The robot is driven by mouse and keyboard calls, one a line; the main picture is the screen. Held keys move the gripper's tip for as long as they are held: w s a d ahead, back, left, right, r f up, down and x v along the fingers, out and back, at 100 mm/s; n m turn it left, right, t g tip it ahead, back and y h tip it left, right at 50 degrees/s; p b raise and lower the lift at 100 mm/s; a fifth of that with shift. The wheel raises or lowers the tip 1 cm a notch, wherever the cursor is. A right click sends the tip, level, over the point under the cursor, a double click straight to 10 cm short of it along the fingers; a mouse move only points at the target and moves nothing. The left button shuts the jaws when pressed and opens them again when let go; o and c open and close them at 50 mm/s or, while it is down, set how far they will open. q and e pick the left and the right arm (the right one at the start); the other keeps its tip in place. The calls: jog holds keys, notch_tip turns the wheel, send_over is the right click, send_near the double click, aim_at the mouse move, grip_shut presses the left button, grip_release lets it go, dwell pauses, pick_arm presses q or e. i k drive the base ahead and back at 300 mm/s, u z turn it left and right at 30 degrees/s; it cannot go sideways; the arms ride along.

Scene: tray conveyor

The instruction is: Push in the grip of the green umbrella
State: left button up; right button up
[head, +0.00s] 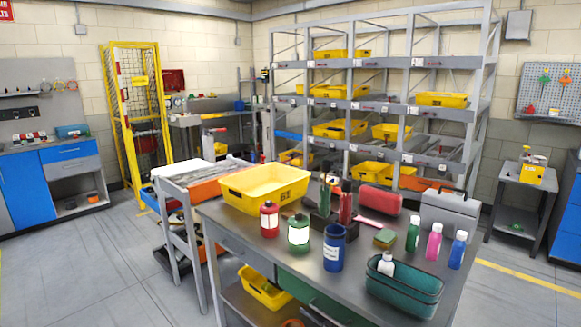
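I cannot clearly make out a green umbrella. A dark holder (318,222) stands on the grey table (385,285), behind the blue cup. A slim green upright item (325,198) and a slim red upright item (345,207) stand at it; they may be folded umbrellas, but they are too small to tell, and their grips are not distinct. Neither of my grippers is in view.
On the table are a yellow bin (264,199), a red lantern (269,220), a green lantern (299,233), a blue cup (334,247), a teal basket (402,292), a grey toolbox (447,213) and several bottles. A trolley (172,187) stands left; shelving is behind.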

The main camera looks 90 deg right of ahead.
aim_at(325, 165)
jog(key=z, duration=2.25)
